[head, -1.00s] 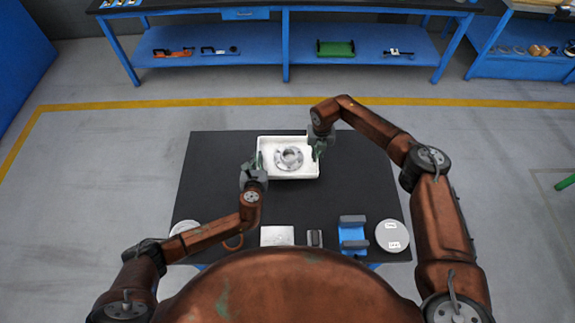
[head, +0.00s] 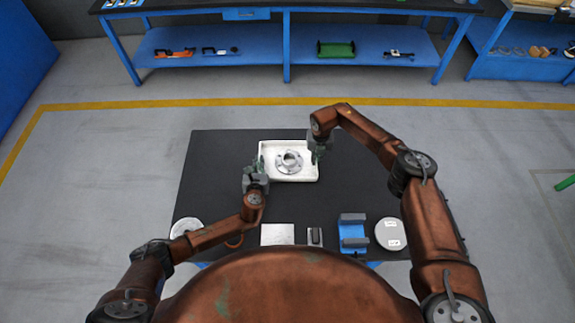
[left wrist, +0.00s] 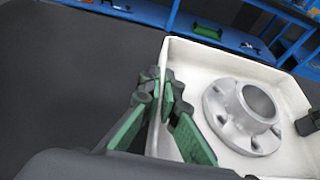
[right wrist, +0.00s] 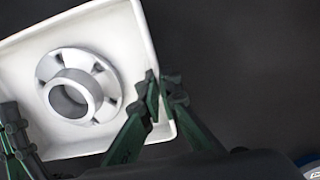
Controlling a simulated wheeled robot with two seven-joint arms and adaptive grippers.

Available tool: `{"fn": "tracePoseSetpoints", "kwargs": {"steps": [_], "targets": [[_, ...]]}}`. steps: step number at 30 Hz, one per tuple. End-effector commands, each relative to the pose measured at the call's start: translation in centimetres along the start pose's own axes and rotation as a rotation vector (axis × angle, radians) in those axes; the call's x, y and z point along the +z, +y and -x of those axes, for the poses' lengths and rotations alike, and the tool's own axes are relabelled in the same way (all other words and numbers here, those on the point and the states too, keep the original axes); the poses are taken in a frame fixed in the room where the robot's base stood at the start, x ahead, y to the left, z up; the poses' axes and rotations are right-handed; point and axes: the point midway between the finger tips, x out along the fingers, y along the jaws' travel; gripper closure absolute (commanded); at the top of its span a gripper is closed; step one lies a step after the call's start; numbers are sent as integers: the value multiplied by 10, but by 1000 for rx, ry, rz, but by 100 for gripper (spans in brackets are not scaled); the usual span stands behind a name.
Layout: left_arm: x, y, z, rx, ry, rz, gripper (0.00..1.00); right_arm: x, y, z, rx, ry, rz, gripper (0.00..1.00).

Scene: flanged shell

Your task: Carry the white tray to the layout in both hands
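The white tray (head: 290,178) is over the dark table, towards its far side, with a grey metal flanged shell (head: 289,162) in it. My left gripper (head: 260,168) is at the tray's left wall; in the left wrist view its green fingers (left wrist: 160,100) are closed on either side of that wall. My right gripper (head: 317,152) is at the right wall; in the right wrist view its fingers (right wrist: 160,95) straddle that wall and close on it. The shell lies flange down with its collar up. I cannot tell whether the tray touches the table.
Along the table's near edge lie a white square plate (head: 277,235), a small dark block (head: 315,237), a blue cradle (head: 352,232) and a pale round disc (head: 390,234). Another round part (head: 184,228) is at the near left. The table's middle (head: 300,205) is clear.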

Motion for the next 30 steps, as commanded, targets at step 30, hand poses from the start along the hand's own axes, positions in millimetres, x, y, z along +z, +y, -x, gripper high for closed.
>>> {"fn": "tracePoseSetpoints", "kwargs": {"steps": [30], "targets": [[-4,0,16,0,1,2,78,0,0,-3,0,0,0,78]]}}
